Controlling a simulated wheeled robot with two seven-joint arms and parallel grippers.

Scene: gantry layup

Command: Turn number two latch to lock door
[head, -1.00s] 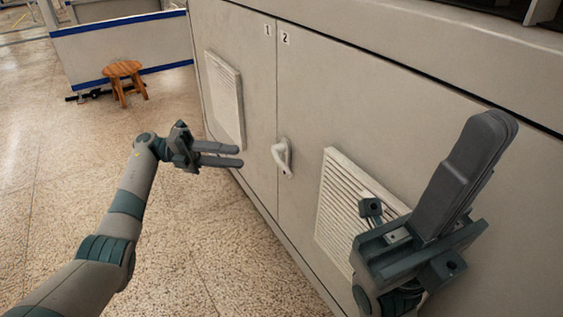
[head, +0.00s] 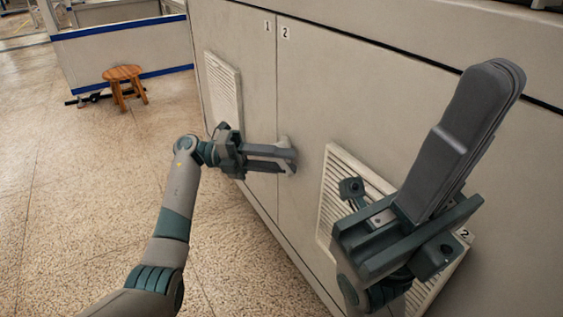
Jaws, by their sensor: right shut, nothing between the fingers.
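The pale latch handle (head: 286,142) sits on the seam edge of the grey cabinet door marked 2 (head: 345,100). My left gripper (head: 292,162) is at the latch, its two fingers level and apart, with a gap between them. The fingertips cover most of the handle; only its top and a bit at the lower right show. I cannot tell whether the fingers touch it. My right gripper (head: 496,75) is shut and empty, raised in front of the door at the right, fingers pointing up.
Door 1 (head: 255,80) is left of the seam, with a louvred vent (head: 222,90). Another vent (head: 335,180) on door 2 is partly behind my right gripper. A wooden stool (head: 124,75) stands at the back left. The speckled floor at left is open.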

